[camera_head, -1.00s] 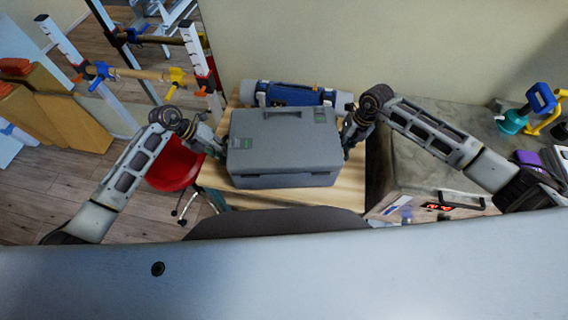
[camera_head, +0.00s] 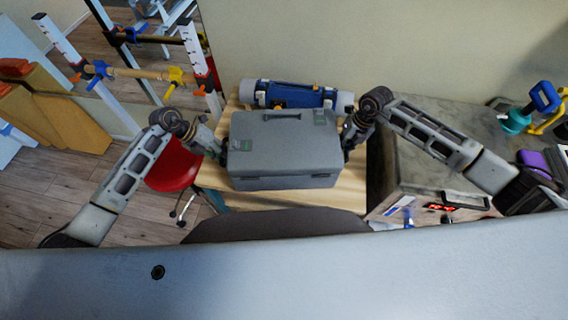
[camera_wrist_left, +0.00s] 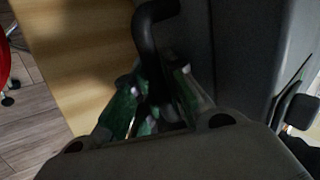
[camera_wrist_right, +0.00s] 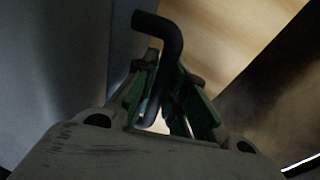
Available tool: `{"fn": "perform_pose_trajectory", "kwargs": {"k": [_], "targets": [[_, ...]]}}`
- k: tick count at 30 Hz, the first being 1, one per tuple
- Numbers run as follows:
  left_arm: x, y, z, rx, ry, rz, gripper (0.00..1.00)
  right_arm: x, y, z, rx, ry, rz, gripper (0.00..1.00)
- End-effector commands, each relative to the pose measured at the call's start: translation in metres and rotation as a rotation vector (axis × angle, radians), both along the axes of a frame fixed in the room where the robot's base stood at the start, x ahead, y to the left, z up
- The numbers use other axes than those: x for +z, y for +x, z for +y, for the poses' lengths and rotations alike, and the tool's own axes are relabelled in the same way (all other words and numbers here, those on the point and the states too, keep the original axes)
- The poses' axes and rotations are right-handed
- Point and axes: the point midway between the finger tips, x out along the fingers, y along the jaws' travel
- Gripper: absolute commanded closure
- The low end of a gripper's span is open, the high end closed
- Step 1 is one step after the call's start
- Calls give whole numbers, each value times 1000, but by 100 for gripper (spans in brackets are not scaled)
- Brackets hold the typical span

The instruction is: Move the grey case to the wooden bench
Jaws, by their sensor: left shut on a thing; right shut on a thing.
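The grey case (camera_head: 283,150) is closed and level, with a folded handle on its lid. It is over the wooden bench (camera_head: 349,192), whose pale top shows around it; I cannot tell whether it rests on it. My left gripper (camera_head: 223,151) is at its left end, shut on a dark side handle (camera_wrist_left: 148,35). My right gripper (camera_head: 346,146) is at its right end, shut on the other dark side handle (camera_wrist_right: 165,35). The gripper fingers show around the handles in the left wrist view (camera_wrist_left: 158,95) and right wrist view (camera_wrist_right: 167,90). The case's underside is hidden.
A blue and grey roll (camera_head: 296,96) lies behind the case, near the wall. A red stool (camera_head: 174,167) stands left of the bench.

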Motion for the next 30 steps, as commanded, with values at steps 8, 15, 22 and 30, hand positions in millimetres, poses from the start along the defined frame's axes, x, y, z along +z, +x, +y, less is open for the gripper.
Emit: {"fn": "perform_pose_trajectory", "kwargs": {"k": [8,15,22,30], "targets": [[-4,1,1,2,1,-3,100,-4,1,-1,-2,-2,-3,100],[-8,1,1,2,1,-3,100,-8,1,-1,-2,-2,-3,100],[-12,1,1,2,1,-3,100,-12,1,-1,-2,-2,-3,100],[-13,0,1,1,1,1,66,-13,0,-1,-1,-2,0,66]]}}
